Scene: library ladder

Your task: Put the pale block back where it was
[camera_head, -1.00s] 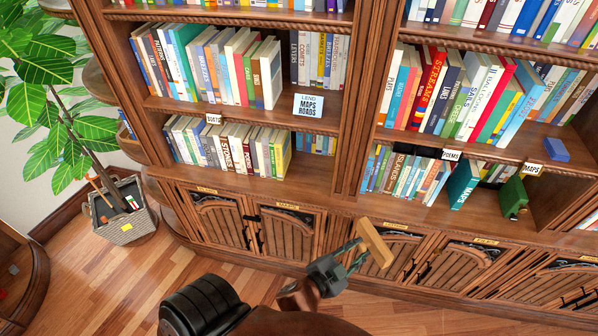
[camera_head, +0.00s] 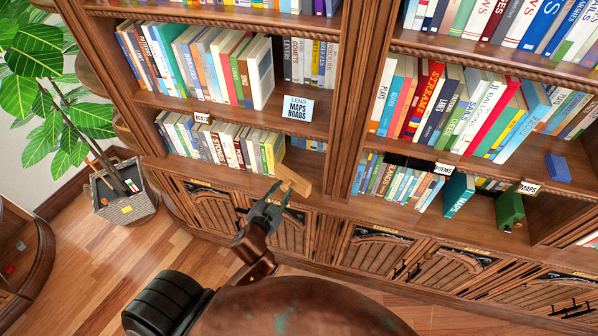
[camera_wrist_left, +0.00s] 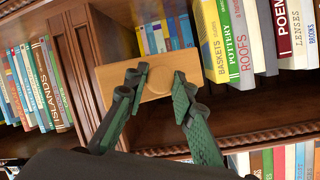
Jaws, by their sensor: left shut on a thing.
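The pale block (camera_head: 294,180) is a light wooden bar, held at the front of the lower left shelf (camera_head: 311,188), just right of the book row there. My left gripper (camera_head: 277,193) is shut on it, reaching up from below. In the left wrist view the pale block (camera_wrist_left: 225,78) lies crosswise in front of the gap, with the left gripper's (camera_wrist_left: 158,80) green fingers against it on either side of a round disc. Whether it touches the shelf cannot be told. My right gripper is not in view.
A book row (camera_head: 222,143) stands left of the gap, ending in yellow books; smaller books (camera_wrist_left: 165,35) stand behind the block. A wooden upright (camera_head: 337,110) bounds the gap on the right. A blue block (camera_head: 558,168) and a green object (camera_head: 510,209) sit on the right shelves.

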